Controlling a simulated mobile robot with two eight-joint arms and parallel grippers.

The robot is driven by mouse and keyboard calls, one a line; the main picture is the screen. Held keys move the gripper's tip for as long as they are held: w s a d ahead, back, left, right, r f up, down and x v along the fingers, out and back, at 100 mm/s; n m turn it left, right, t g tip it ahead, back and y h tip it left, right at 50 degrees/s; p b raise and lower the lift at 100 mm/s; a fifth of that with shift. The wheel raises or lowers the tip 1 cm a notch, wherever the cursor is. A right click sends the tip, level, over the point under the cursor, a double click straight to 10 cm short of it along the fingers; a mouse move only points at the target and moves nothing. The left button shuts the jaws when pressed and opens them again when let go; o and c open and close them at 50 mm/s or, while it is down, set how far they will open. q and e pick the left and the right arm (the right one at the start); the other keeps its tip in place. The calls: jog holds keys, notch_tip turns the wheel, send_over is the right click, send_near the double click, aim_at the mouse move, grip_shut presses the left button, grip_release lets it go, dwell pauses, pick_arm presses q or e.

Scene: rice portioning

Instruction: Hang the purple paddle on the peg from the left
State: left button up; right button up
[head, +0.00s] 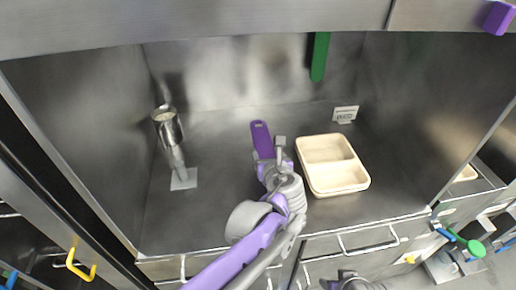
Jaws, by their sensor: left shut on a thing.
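I cannot tell how high the paddle is above the counter. A green paddle (320,57) hangs upright at the back, right of the purple one; its top is cut off by the upper steel edge. I cannot make out a free peg. Part of my right arm shows at the bottom edge, but its gripper jaws cannot be made out.
A beige two-compartment tray (364,184) lies right of my left gripper. A metal cup (168,128) on a stand is at the left. A small sign (346,114) stands at the back right. The counter between cup and paddle is clear. Steel walls enclose both sides.

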pick_arm(q)
notch_tip(320, 180, down, 10)
jog(key=shift+r+b, duration=0.2)
jog(key=shift+b, duration=0.3)
dwell(0.3)
jog(key=shift+f, duration=0.2)
jog(key=o, duration=1.4)
